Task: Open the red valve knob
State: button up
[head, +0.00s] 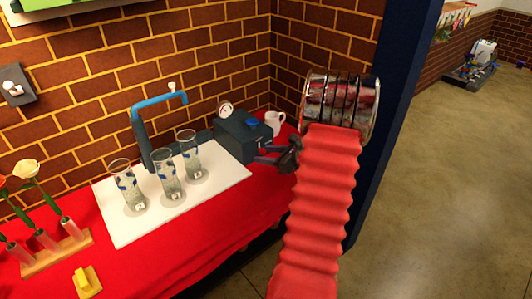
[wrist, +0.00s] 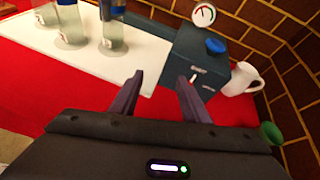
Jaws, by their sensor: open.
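A dark blue-grey box (head: 240,140) stands at the back right of the red table. It has a round blue knob on top, which also shows in the wrist view (wrist: 215,46), and a gauge (head: 225,110). My gripper (head: 256,155) is open and empty, close in front of the box. In the wrist view, the fingers (wrist: 159,79) point toward the box's lower front, with the right fingertip overlapping it. A small red spot shows by the fingers in the head view; I cannot tell if it is the red valve knob or tablecloth. No red knob shows clearly in the wrist view.
Three glass vases (head: 170,177) stand on a white board (head: 115,222) left of the box, under a blue spout (head: 160,103). A white pitcher (head: 274,123) stands right of the box. A flower rack (head: 60,252) and yellow block (head: 87,281) are at the left.

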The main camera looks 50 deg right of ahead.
aim_at(264, 152)
jog(key=s+d+f+m+h, duration=0.2)
jog(key=s+d+f+m, duration=0.1)
jog(key=d, duration=0.3)
jog(key=shift+s+d+f+m, duration=0.3)
jog(key=shift+s+d+f, duration=0.1)
jog(key=shift+s, duration=0.45)
jog(key=shift+a, duration=0.1)
jog(key=x, duration=1.3)
jog(key=shift+w+d, duration=0.25)
jog(key=shift+w, duration=0.15)
jog(key=shift+c, duration=0.4)
jog(key=c, duration=0.9)
jog(key=shift+s+d, duration=0.1)
jog(key=shift+d, duration=0.1)
jog(key=shift+a, duration=0.1)
